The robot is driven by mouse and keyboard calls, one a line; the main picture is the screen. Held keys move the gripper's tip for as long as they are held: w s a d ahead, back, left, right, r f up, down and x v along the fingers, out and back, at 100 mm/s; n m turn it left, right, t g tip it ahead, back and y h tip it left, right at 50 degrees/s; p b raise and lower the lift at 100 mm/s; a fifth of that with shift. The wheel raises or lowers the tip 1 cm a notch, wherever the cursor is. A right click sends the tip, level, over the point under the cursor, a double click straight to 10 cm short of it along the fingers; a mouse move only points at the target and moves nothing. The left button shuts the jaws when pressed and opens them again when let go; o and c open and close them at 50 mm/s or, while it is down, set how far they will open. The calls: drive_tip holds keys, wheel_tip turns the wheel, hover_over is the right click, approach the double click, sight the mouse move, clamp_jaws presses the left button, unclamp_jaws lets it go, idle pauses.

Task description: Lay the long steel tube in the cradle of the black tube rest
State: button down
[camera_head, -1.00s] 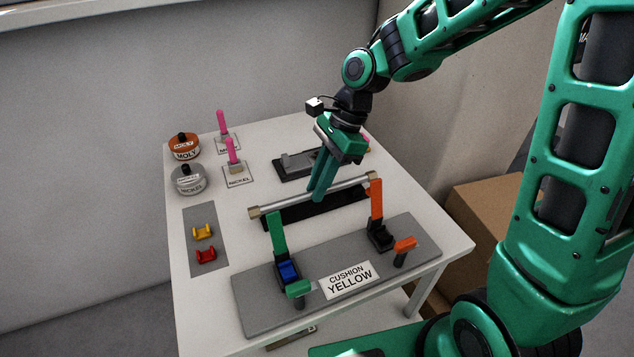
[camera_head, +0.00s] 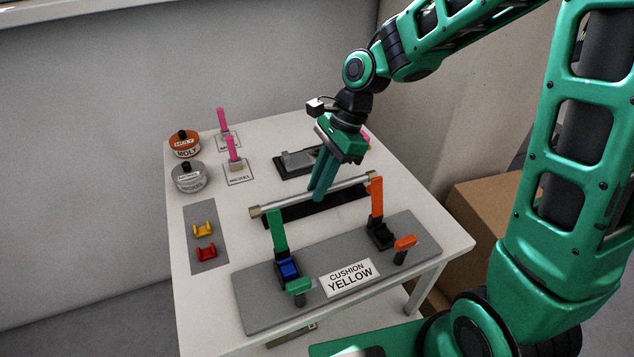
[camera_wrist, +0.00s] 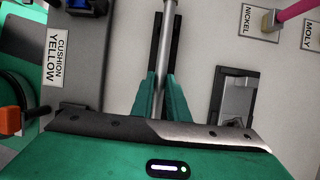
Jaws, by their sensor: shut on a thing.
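The long steel tube (camera_head: 295,199) has tan end fittings and lies level across the picture. My gripper (camera_head: 319,196) is shut on the tube near its middle. In the wrist view the tube (camera_wrist: 167,35) runs up between the two green fingers (camera_wrist: 161,98). The black tube rest (camera_head: 287,213) lies on the table below the tube, and part of it also shows beside the tube in the wrist view (camera_wrist: 176,45). I cannot tell whether the tube touches the rest or hangs just above it; the fingers hide the middle.
In front is a grey plate (camera_head: 256,311) with green (camera_head: 278,238) and orange (camera_head: 376,200) upright clamp arms and a "CUSHION YELLOW" label (camera_head: 349,278).

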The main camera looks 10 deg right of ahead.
drive_tip(key=shift+f, duration=0.15)
drive_tip(key=c, duration=1.6)
unclamp_jaws()
drive_tip(key=shift+c, duration=0.2)
drive_tip(key=shift+o, duration=0.6)
drive_tip(key=shift+o, duration=1.3)
drive_tip(key=shift+r, duration=3.55)
